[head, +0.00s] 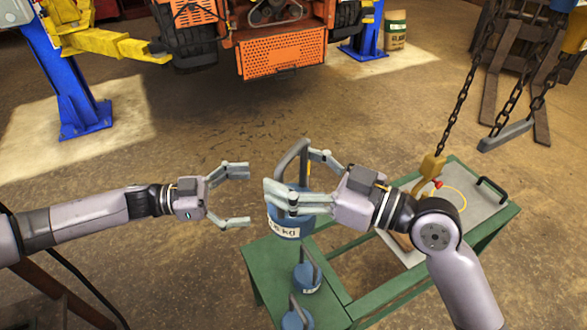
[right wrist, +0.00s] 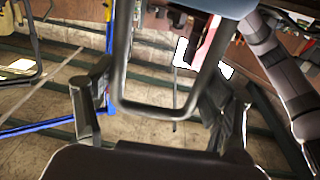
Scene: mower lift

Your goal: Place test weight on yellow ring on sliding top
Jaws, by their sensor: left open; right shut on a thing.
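A blue test weight (head: 284,228) with a tall grey handle and a white label is in my right gripper (head: 298,178). The gripper is shut on its handle, and the weight appears to hang over the left end of the green cart. In the right wrist view the handle loop (right wrist: 165,108) lies between the fingers, with a bit of blue body at the top edge. The sliding top (head: 487,207) is a grey plate on the cart's right side. The yellow ring (head: 458,192) on it is partly hidden by my right arm. My left gripper (head: 242,196) is open and empty, left of the weight.
Two more blue weights, one (head: 306,277) behind the other (head: 296,319), stand on the green cart (head: 263,262). A chain (head: 460,105) with a yellow hook hangs near the sliding top. A black handle (head: 492,188) stands at the plate's edge. An orange mower (head: 283,52) is behind.

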